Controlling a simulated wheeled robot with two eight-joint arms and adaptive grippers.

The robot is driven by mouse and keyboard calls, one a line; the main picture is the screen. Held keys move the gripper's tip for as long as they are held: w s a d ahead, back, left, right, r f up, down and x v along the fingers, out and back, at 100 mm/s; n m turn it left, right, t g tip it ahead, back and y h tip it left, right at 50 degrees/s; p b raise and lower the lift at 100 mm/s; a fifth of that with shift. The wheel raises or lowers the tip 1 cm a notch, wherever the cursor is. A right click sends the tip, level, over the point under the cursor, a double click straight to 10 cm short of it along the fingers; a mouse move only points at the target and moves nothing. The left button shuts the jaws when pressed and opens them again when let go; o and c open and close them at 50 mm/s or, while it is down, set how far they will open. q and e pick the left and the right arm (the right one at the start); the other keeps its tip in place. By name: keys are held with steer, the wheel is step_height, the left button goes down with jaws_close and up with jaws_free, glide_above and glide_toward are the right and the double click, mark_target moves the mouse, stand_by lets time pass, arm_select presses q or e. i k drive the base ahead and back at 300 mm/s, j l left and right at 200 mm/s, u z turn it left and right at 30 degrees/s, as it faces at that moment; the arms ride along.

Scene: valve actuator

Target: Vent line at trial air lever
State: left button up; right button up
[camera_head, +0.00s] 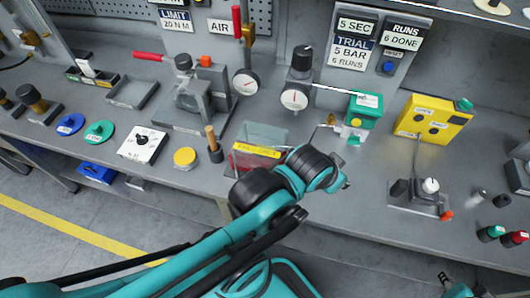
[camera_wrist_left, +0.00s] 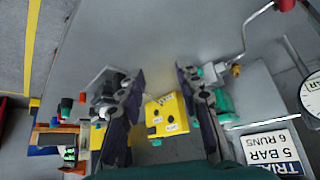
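A red lever (camera_head: 237,22) stands upright on a brass valve (camera_head: 248,38) beside the AIR sign (camera_head: 221,27). The TRIAL 5 BAR sign (camera_head: 351,52) is on the panel to its right. Below that sign are a dial gauge (camera_head: 295,97) and a green actuator (camera_head: 365,111) with a brass fitting (camera_head: 331,119). In the left wrist view a bent pipe (camera_wrist_left: 244,38) runs from a brass fitting to a red end (camera_wrist_left: 284,4). My left gripper (camera_wrist_left: 159,70) is open and empty above the bench; my wrist hides it in the head view. My right gripper (camera_head: 455,286) is partly visible at bottom right.
A yellow box (camera_head: 432,117) stands right of the actuator; it also shows between my left fingers, farther off (camera_wrist_left: 168,114). A clear bin with a yellow label (camera_head: 257,150) is beside my left wrist. A clamp with a red handle (camera_head: 148,57) stands farther left.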

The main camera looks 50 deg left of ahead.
mark_target(241, 41)
steer(key=u, duration=1.8)
